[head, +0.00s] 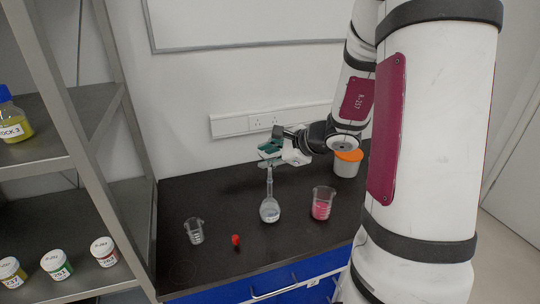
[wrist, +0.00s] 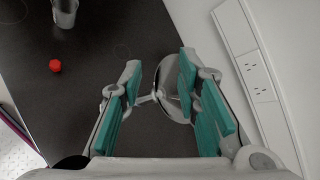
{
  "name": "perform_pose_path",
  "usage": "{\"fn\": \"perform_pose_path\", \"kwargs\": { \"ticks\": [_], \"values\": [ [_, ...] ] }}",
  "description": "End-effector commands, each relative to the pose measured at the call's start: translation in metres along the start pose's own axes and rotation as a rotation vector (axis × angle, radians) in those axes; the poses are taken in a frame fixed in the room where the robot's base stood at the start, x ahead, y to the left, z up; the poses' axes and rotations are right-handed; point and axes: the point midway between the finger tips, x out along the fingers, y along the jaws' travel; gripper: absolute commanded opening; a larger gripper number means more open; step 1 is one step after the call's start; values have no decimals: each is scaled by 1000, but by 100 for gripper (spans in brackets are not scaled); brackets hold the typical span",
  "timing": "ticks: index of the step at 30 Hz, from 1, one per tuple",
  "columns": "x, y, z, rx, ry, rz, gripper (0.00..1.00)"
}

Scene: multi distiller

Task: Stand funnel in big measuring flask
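The big measuring flask (head: 270,210) stands upright on the black bench in the head view, its round bulb low and its thin neck rising to just below my gripper (head: 271,150). A pale, see-through round thing (wrist: 172,92), apparently the funnel, shows between the teal fingers of my gripper (wrist: 158,68) in the wrist view. Its wide mouth is near the right finger and its narrow part points left. Dark bench shows between it and the left finger. My gripper looks open around it. Whether its stem is inside the flask neck cannot be told.
A beaker of pink liquid (head: 321,204) stands right of the flask. A smaller beaker (head: 194,231) and a red cap (head: 236,241) are to its left. A white tub with an orange lid (head: 347,162) stands behind, near my arm. A metal shelf (head: 100,150) borders the left.

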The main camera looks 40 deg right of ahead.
Motion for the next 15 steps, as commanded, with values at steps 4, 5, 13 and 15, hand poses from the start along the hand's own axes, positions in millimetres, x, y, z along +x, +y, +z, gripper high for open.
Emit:
{"fn": "perform_pose_path", "kwargs": {
  "ticks": [4,5,13,15],
  "values": [
    [-8,-1,0,0,1,-3,30],
    [-12,-1,0,0,1,-4,30],
    [-64,-2,0,-1,2,-6,30],
    [-78,-2,0,-2,1,-5,30]
  ]
}}
